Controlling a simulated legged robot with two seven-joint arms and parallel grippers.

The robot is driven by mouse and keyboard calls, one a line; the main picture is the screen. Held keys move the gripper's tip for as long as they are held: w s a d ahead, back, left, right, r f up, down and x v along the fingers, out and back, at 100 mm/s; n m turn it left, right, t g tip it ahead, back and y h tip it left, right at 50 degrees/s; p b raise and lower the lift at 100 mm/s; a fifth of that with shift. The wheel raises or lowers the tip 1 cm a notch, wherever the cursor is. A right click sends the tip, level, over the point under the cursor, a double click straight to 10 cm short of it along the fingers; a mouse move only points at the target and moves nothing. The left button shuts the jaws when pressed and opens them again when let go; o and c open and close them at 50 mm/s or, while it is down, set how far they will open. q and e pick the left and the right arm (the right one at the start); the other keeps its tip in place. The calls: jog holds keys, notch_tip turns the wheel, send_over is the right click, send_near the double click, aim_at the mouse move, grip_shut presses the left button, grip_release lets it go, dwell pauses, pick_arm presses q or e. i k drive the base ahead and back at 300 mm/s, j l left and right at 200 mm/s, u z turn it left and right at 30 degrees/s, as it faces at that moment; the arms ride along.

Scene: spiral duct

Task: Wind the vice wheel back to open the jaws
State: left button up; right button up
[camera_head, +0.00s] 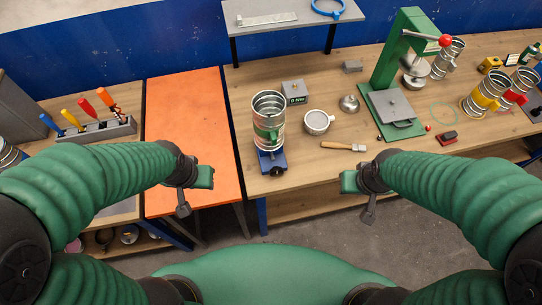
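A small blue vice (266,158) stands at the front left edge of the wooden bench. Its dark round wheel (277,172) faces me at the bench edge. A ribbed metal duct piece (268,105) with a green band stands upright at the vice and hides most of the jaws, so I cannot tell their gap. My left gripper (197,185) is left of the vice, in front of the orange table. My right gripper (356,188) is right of the vice, in front of the bench edge. Both are apart from the wheel and hold nothing visible; their finger opening is unclear.
A wooden-handled brush (344,147), a white-rimmed cup (318,122) and a small grey block (293,91) lie near the vice. A green press (397,75) stands further right. The orange table (190,130) is bare. Space between my grippers, before the wheel, is clear.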

aim_at(276, 171)
jog(key=i+l+u, duration=0.15)
jog(key=l+u, duration=0.2)
jog(key=i+l+u, duration=0.1)
jog(key=l+u, duration=0.3)
jog(key=l, duration=0.2)
jog(key=l+u, duration=0.35)
jog(key=l, duration=0.2)
jog(key=i, duration=0.05)
